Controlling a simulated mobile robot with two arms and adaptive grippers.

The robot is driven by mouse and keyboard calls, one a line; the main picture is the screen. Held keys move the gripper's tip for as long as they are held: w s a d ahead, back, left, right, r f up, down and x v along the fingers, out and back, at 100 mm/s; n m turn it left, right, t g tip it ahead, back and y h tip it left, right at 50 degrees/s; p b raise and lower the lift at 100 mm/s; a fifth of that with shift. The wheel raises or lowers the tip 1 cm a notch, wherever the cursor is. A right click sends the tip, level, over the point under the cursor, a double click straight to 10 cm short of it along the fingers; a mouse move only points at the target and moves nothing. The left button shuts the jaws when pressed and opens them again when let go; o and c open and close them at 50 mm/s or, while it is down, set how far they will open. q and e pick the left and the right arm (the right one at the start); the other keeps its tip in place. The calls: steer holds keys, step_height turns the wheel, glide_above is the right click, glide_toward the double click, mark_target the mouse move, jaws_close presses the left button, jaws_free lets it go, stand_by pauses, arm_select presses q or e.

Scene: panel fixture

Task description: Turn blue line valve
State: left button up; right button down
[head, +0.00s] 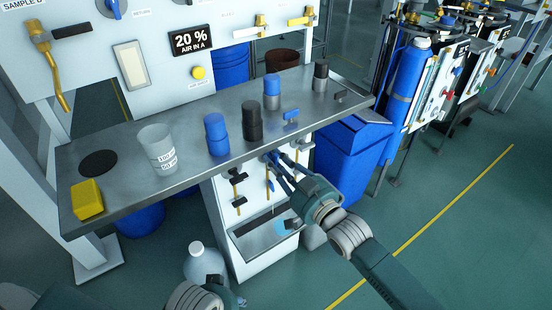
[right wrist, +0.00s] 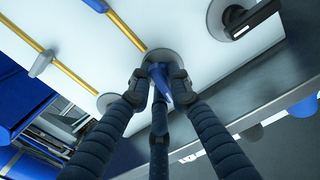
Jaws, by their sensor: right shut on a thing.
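The blue valve handle (right wrist: 160,80) sits on a round grey base on the white panel in the right wrist view. My right gripper (right wrist: 160,84) is closed around it, with a finger on each side. In the head view my right gripper (head: 273,160) reaches the white panel (head: 222,212) just below the shelf edge, and its fingers mostly hide the blue handle. Part of my left arm's end (head: 205,297) shows at the bottom edge; its fingers cannot be made out.
The metal shelf (head: 190,165) overhangs the panel close above my right gripper. It carries a clear beaker (head: 157,148), a yellow block (head: 87,199) and several blue and dark cylinders. A black-handled valve (head: 237,177) is left of the gripper. A blue bin (head: 347,165) stands to the right.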

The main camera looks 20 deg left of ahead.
arm_select(q)
steer(key=shift+f+p, duration=0.4)
steer(key=shift+f, duration=1.35)
arm_select(e)
steer(key=shift+w+d+f+n, duration=0.1)
steer(key=shift+n, duration=1.2)
steer(key=c, duration=1.7)
jaws_free()
arm_select(q)
steer(key=shift+w+d, duration=0.1)
arm_select(e)
steer(key=shift+o, duration=0.2)
steer(key=v, duration=1.2)
